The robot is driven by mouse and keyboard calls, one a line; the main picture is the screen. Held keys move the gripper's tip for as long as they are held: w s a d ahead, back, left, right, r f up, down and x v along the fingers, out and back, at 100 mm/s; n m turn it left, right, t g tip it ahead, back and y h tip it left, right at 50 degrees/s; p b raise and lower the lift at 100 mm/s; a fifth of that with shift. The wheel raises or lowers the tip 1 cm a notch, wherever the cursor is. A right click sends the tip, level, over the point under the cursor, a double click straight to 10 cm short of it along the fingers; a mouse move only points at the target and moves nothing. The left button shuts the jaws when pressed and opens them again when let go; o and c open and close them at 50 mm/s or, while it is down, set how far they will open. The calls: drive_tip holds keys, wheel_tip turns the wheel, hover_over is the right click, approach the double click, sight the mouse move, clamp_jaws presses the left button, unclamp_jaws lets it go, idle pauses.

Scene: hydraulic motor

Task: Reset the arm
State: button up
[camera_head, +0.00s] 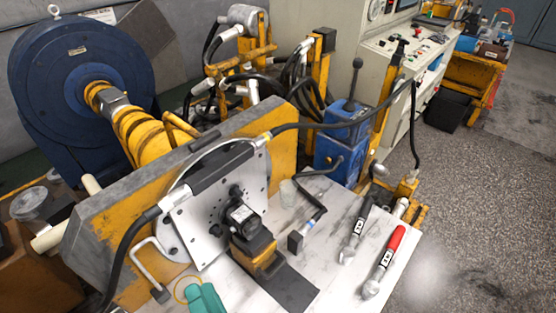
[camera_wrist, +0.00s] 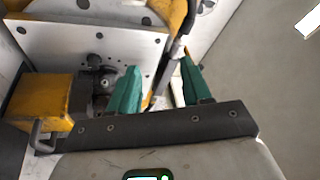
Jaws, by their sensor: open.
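My gripper (camera_wrist: 160,84) shows in the wrist view with two green fingers spread apart on a dark bar, and nothing is held between them. The small black motor (camera_wrist: 97,80) lies beyond and left of the fingers, partly hidden. In the head view the black motor (camera_head: 241,215) sits against a grey metal plate (camera_head: 193,222) with holes, above a yellow block (camera_head: 254,250). A teal part (camera_head: 205,299) shows at the bottom edge of the head view; I cannot tell whether it is a gripper finger.
A white table (camera_head: 340,278) carries a red-handled tool (camera_head: 383,260) and a black-handled tool (camera_head: 356,236) at its right. A thick yellow-and-grey bracket (camera_head: 120,218) stands at the left, beside a large blue drum (camera_head: 50,90). Hoses hang around the plate. Open floor (camera_head: 470,220) lies right.

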drive_tip(key=d+f+n+g+h, duration=0.2)
drive_tip(key=d+f+n+g, duration=0.15)
drive_tip(key=d, duration=0.35)
drive_tip(key=s+d+f+n+g+h, duration=0.1)
drive_tip(key=d+f+n+g, duration=0.25)
drive_tip(key=d, duration=0.45)
drive_tip(key=d+f+n+g+h, duration=0.2)
drive_tip(key=d+f+n+g, duration=0.15)
drive_tip(key=d, duration=0.35)
drive_tip(key=s+d+m+g+h, duration=0.2)
drive_tip(key=s+d+g+h, duration=0.1)
drive_tip(key=s+d, duration=0.4)
drive_tip(key=s+d+f+m+g+h, duration=0.1)
drive_tip(key=s+d+g+h, duration=0.2)
drive_tip(key=s+d, duration=0.4)
drive_tip(key=d, duration=0.5)
drive_tip(key=shift+s+m, duration=0.35)
drive_tip(key=shift+d+f, duration=0.1)
